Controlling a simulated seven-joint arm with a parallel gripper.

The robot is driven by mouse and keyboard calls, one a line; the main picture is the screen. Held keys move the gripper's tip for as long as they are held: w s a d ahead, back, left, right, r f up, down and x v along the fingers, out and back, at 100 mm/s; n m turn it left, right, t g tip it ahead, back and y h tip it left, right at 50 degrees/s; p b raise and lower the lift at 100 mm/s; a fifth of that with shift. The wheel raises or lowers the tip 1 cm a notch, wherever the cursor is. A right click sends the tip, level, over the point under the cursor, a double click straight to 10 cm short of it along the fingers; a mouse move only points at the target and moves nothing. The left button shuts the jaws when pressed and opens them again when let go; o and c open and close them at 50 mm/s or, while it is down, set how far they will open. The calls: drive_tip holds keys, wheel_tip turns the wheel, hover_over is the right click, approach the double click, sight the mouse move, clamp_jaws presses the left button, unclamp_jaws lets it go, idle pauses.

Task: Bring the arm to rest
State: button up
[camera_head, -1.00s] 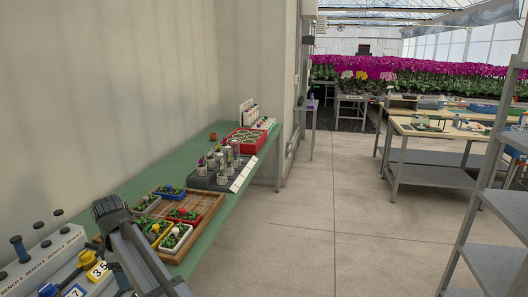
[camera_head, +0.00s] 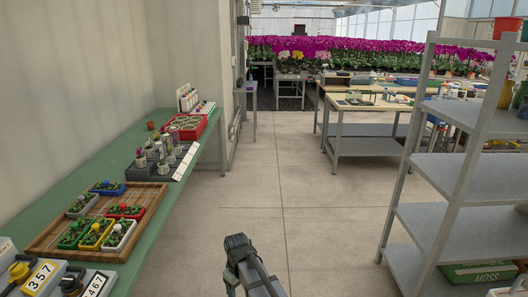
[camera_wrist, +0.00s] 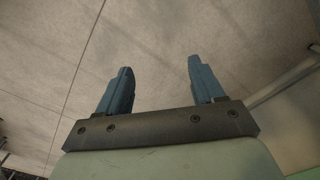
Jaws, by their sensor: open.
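My arm (camera_head: 252,270) shows at the bottom middle of the head view, over the open floor and clear of the green bench. In the wrist view my gripper (camera_wrist: 157,88) has its two blue-grey fingers wide apart. Nothing is between them, only the tiled floor (camera_wrist: 155,40) below. The fingertips cannot be made out in the head view.
The green bench (camera_head: 152,225) on the left bears a wooden tray (camera_head: 60,240) of small planters, a dark rack (camera_head: 160,165) and a red tray (camera_head: 187,125). A grey metal shelf unit (camera_head: 440,215) stands on the right. The aisle floor (camera_head: 280,190) between is clear.

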drive_tip(key=s+d+f+m, duration=0.3)
drive_tip(key=d, duration=0.6)
drive_tip(key=s+d+f+m, duration=0.3)
drive_tip(key=d, duration=0.5)
drive_tip(key=s+d+f+m, duration=0.3)
drive_tip(key=d+f+m, duration=0.1)
drive_tip(key=d, duration=0.5)
drive_tip(key=s+f+g, duration=0.3)
drive_tip(key=s+f, duration=0.7)
drive_tip(key=s, duration=0.4)
drive_tip(key=s+f+g, duration=0.3)
drive_tip(key=s+f, duration=0.7)
drive_tip(key=s, duration=0.5)
drive_tip(key=shift+s+a+g, duration=0.2)
drive_tip(key=shift+a+g, duration=0.05)
drive_tip(key=shift+g, duration=0.15)
